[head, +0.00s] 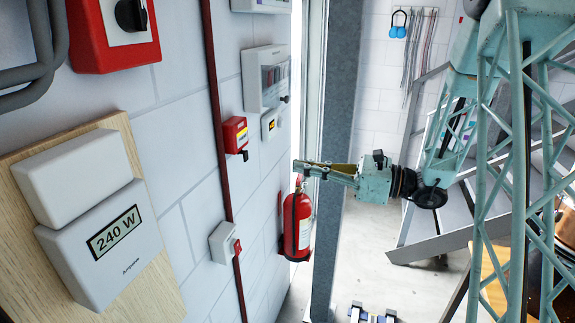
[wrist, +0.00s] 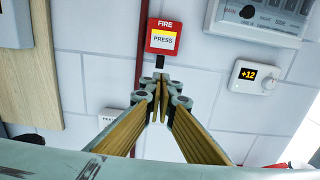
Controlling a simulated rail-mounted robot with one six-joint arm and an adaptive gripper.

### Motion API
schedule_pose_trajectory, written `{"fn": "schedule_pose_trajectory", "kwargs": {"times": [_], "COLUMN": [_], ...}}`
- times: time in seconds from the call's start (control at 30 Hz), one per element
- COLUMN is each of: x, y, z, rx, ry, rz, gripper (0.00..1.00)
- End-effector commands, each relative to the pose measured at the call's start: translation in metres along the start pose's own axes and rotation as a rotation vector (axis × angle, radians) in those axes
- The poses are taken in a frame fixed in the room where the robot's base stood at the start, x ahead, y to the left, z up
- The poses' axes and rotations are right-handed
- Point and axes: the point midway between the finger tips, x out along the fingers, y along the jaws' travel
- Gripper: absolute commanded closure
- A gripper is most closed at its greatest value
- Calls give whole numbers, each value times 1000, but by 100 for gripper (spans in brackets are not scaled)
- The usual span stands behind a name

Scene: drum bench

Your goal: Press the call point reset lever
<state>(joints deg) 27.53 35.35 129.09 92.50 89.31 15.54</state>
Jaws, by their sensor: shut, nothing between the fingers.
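The red fire call point (head: 236,135) is on the white block wall, left of my gripper in the head view. In the wrist view the call point (wrist: 164,36) reads FIRE and PRESS and lies just beyond my fingertips. Its small black reset lever (head: 245,155) sticks out at the bottom; it also shows in the wrist view (wrist: 160,61), just above the fingertips. My gripper (head: 298,165) points at the wall, shut and empty. In the wrist view its fingertips (wrist: 159,88) meet below the lever. They look apart from the wall in the head view.
A dark red conduit (head: 216,105) runs beside the call point. A thermostat reading +12 (wrist: 254,77) and a grey panel (head: 266,77) are to its right. A white switch box (head: 224,242) is below. A fire extinguisher (head: 298,225) hangs beneath my gripper in the head view.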

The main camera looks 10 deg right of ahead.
Motion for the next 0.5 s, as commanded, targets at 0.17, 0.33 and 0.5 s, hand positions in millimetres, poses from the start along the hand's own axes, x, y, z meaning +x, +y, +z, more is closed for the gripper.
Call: {"fn": "schedule_pose_trajectory", "kwargs": {"times": [0.17,0.33,0.5], "x": [10,24,40], "y": [1,1,1], "z": [0,0,0], "rx": [0,0,0], "ry": [0,0,1], "rz": [2,2,2], "gripper": [100,100,100]}}
